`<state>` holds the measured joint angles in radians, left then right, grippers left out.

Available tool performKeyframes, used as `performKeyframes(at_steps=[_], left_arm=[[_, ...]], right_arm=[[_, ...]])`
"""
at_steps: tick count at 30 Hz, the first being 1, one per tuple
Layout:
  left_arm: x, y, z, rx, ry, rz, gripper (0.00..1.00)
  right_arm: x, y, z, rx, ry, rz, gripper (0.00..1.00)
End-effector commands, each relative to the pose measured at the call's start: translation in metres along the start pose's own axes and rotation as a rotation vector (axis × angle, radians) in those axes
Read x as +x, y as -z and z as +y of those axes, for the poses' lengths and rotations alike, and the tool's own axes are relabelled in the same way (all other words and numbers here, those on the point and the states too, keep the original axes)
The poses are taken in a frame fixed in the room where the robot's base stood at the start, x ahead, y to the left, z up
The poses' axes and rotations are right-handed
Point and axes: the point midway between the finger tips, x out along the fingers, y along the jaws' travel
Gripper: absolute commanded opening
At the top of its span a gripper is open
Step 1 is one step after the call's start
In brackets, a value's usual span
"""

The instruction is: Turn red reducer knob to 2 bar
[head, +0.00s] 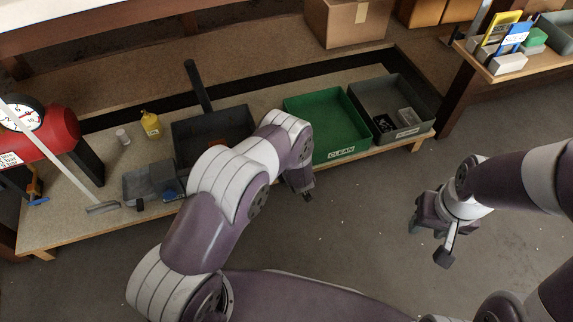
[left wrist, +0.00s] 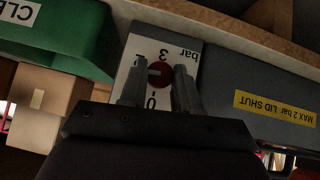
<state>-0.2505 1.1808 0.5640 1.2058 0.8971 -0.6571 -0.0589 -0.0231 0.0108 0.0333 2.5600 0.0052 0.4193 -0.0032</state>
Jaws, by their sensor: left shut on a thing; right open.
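The red reducer knob (left wrist: 160,76) shows in the left wrist view on a pale plate (left wrist: 137,58). An upside-down 3 and "bar" show above it in the picture and a 0 below. A pale mark lies on the knob's left part; I cannot read which number it points at. My left gripper (left wrist: 158,92) has its two fingers on either side of the knob, shut on it. In the head view my own left arm hides those fingers and the knob. My right gripper (head: 427,220) is open and empty over the floor at the right.
A green CLEAN bin (head: 336,151) and a grey bin (head: 424,92) stand on the low bench (head: 80,222). A dark box (head: 182,128) with a yellow "MAX 2 bar LID SHUT" label (left wrist: 274,107) is beside the plate. A red tank with a gauge (head: 22,117) stands at left. Floor in front is clear.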

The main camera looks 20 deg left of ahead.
Motion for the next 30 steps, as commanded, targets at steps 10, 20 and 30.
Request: performKeyframes(at_steps=[10, 20, 30], left_arm=[[0.003, -0.003, 0.006, 0.218, 0.216, 0.003, 0.01], [0.004, -0.003, 0.007, 0.370, 0.369, 0.004, 0.01], [0.002, -0.001, 0.008, 0.440, 0.436, 0.005, 0.01]], right_arm=[[0.021, -0.003, 0.000, 0.000, 0.000, 0.000, 0.43], [0.041, -0.005, 0.000, 0.000, 0.000, 0.000, 0.43], [0.049, -0.006, 0.000, 0.000, 0.000, 0.000, 0.43]])
